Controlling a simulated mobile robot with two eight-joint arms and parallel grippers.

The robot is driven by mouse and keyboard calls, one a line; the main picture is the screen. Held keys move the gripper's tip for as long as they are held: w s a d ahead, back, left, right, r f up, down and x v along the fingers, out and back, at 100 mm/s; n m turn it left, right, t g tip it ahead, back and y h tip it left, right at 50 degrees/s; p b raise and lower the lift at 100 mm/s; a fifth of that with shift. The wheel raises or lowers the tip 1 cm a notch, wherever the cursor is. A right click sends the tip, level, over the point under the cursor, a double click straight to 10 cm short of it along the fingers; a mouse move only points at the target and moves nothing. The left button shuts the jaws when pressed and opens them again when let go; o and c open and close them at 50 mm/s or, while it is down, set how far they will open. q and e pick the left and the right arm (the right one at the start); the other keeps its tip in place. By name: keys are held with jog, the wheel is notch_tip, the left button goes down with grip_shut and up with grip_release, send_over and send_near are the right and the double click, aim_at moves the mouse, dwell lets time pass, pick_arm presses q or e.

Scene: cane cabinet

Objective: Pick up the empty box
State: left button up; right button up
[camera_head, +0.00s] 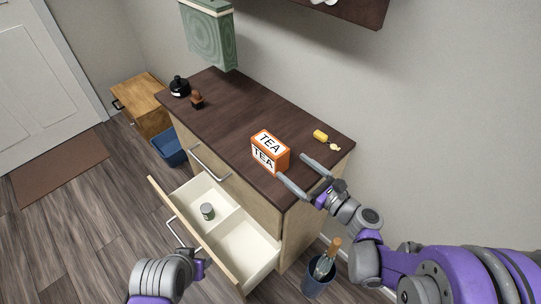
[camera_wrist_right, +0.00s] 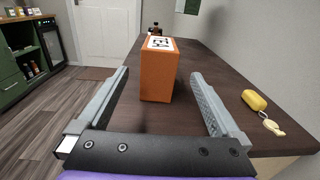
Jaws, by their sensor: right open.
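An orange box (camera_head: 281,158) with white labels reading TEA stands upright on the dark cabinet top (camera_head: 235,120). In the right wrist view the box (camera_wrist_right: 160,78) stands ahead, in line with the gap between my fingers. I cannot see whether it is empty. My right gripper (camera_head: 294,167) is open, its fingertips close to the box's near right side; the wrist view also shows the gripper (camera_wrist_right: 158,76) empty, with room on both sides of the box.
A yellow item with a tag (camera_head: 321,136) lies right of the box. A dark pot (camera_head: 179,86) and a small brown object (camera_head: 197,100) stand at the back. An open drawer (camera_head: 250,250) holds a small can (camera_head: 207,211). A blue bin with a bottle (camera_head: 317,285) stands on the floor.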

aim_at(270, 148)
jog(key=p+x, duration=0.1)
jog(key=x, duration=1)
jog(key=shift+r, duration=0.1)
jog(key=shift+s, duration=0.15)
jog(key=c, duration=1.4)
